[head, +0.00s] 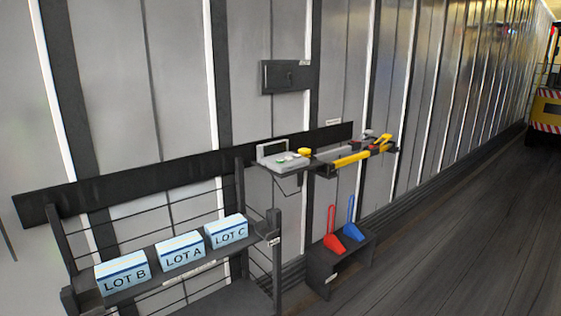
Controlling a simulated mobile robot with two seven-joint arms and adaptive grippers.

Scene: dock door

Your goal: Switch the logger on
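A small pale grey device (285,160) with an upright panel and green marks on its top sits on a narrow wall shelf in the middle of the view. It looks like the logger, but no label on it is readable and I cannot tell whether it is on. A dark box (276,77) with a small knob or latch is fixed to the wall above it, with a pale label beside it. Neither of my grippers is in view.
Yellow and grey tools (352,158) lie right of the device. Below stands a dark holder (322,270) with a red scoop (332,240) and a blue scoop (352,230). A rack (205,262) at left holds three LOT boxes (182,252). The floor (460,230) at right is clear up to a vehicle (545,105).

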